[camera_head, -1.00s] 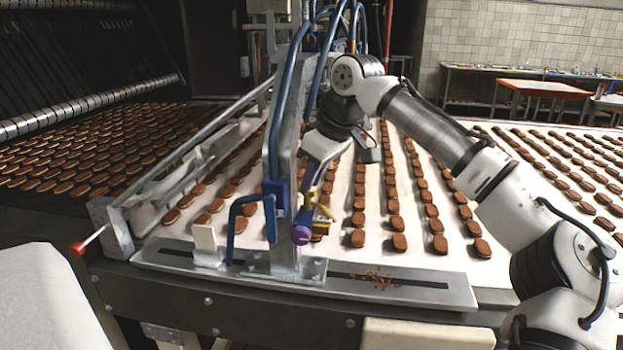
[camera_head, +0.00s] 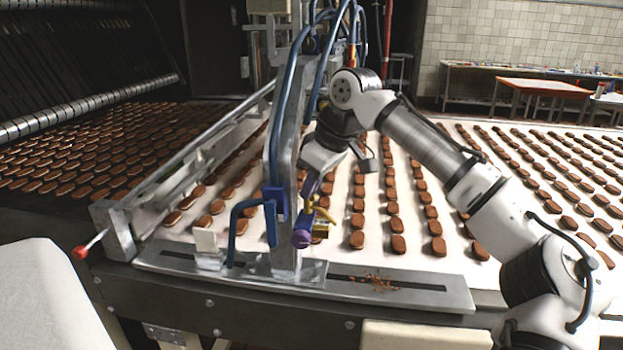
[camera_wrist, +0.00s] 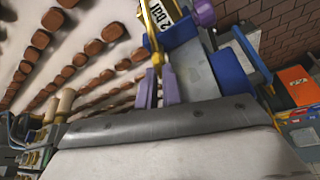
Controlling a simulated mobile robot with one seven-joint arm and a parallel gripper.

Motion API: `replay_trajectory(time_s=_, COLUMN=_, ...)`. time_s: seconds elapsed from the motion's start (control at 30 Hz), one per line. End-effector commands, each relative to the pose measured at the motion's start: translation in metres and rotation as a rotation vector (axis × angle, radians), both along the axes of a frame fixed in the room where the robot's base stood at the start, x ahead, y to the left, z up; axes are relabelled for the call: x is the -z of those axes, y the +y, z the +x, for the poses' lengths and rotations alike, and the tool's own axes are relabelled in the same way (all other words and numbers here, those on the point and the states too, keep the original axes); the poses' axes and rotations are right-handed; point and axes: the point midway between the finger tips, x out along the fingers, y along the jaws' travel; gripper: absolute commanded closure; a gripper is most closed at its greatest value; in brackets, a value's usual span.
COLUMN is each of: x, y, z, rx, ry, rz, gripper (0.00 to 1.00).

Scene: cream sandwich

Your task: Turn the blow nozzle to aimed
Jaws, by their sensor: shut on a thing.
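The blow nozzle is on the post at the near edge of the conveyor. It has a purple end (camera_head: 301,238) pointing down toward me and yellow parts (camera_head: 321,230) beside it. In the wrist view the yellow part (camera_wrist: 158,50) stands between my fingers, next to a label reading "2 bar" and a purple round piece (camera_wrist: 202,12). My gripper (camera_head: 312,200) reaches down to the nozzle from above right and is shut on the yellow part. In the wrist view the fingertips of my gripper (camera_wrist: 159,78) lie on both sides of it. The exact contact is small and partly hidden.
A blue clamp (camera_head: 277,200) and blue hoses (camera_head: 282,100) run along the grey post (camera_head: 287,150) just left of the nozzle. A slotted metal plate (camera_head: 420,290) with brown crumbs lies below. Rows of brown biscuits cover the white belt (camera_head: 462,180). A red-tipped lever (camera_head: 80,251) sticks out left.

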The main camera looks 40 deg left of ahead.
Motion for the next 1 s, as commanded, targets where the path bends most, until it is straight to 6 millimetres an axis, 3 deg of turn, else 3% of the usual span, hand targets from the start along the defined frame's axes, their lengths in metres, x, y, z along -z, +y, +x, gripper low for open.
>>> replay_trajectory(time_s=0.4, x=0.0, y=0.0, z=0.001, rx=-0.013, ry=-0.001, rz=-0.001, gripper=1.0)
replay_trajectory(time_s=0.43, x=0.0, y=0.0, z=0.001, rx=-0.013, ry=-0.001, rz=-0.001, gripper=0.92)
replay_trajectory(time_s=0.5, x=0.0, y=0.0, z=0.001, rx=-0.013, ry=-0.001, rz=-0.001, gripper=0.84)
replay_trajectory(time_s=0.77, x=-0.001, y=0.0, z=0.001, rx=-0.013, ry=-0.001, rz=0.0, gripper=0.84)
replay_trajectory(time_s=1.0, x=-0.023, y=-0.009, z=0.003, rx=-0.012, ry=-0.001, rz=0.003, gripper=0.84)
